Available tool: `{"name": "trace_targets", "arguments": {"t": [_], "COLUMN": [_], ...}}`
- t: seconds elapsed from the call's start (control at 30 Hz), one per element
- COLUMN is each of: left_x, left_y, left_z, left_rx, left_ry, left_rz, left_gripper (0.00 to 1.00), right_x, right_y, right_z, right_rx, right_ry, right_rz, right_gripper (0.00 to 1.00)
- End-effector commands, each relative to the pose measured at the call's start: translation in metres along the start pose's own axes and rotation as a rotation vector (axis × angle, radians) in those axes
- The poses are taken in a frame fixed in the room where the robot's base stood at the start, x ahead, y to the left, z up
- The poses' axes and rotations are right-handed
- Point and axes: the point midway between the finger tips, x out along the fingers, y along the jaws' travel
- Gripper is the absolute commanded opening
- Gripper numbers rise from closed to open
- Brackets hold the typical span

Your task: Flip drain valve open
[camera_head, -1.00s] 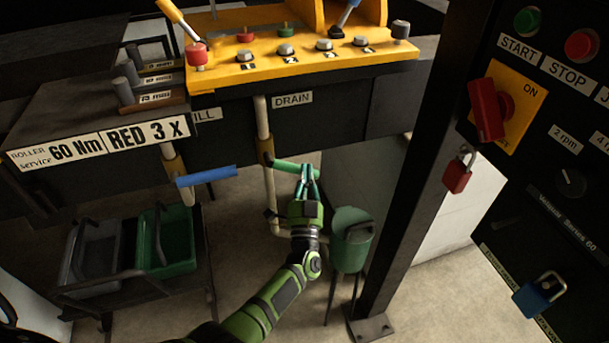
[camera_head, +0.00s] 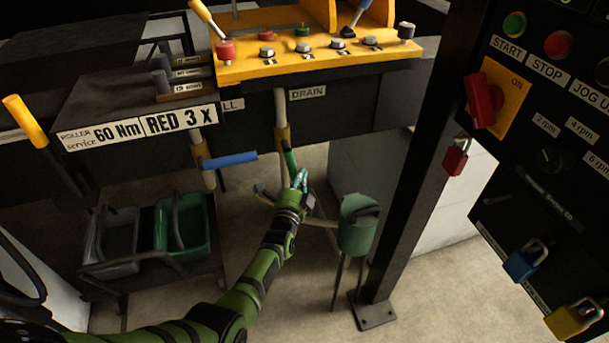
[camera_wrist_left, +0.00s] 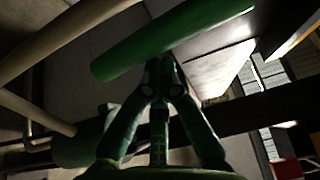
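The drain valve's green lever (camera_head: 289,160) hangs steeply down from its pale vertical pipe (camera_head: 281,108), under the DRAIN label (camera_head: 307,92). My left gripper (camera_head: 300,178) is at the lever's lower end. In the left wrist view the green lever (camera_wrist_left: 170,38) crosses the top, just beyond the fingertips (camera_wrist_left: 163,62). The fingertips are close together, and the lever runs unbroken past them, not visibly between them. They look to touch it or nearly so. My right gripper is not in view.
A blue lever (camera_head: 230,160) sticks out level to the left of the drain pipe. A green canister on legs (camera_head: 358,225) and a dark post (camera_head: 408,190) stand to the right. A cart with grey and green bins (camera_head: 183,225) is at the left.

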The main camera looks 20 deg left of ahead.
Motion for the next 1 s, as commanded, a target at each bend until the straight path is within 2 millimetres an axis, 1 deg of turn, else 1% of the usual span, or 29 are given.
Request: {"name": "trace_targets", "arguments": {"t": [0.03,0.3,1.0], "left_x": [-0.0006,-0.0033,-0.0021], "left_y": [-0.0002,0.0015,0.0016], "left_z": [0.0045,0.0102,0.0129], "left_rx": [0.001,-0.003,-0.005], "left_ry": [-0.004,-0.004,-0.004], "left_rz": [0.001,-0.002,-0.004], "left_gripper": [0.00,0.00,0.00], "right_x": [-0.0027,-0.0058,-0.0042], "right_y": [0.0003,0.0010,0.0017], "right_z": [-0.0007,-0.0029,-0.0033], "right_rx": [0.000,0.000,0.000], "right_ry": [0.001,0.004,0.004], "right_rz": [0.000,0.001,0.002], "right_gripper": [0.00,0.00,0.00]}}
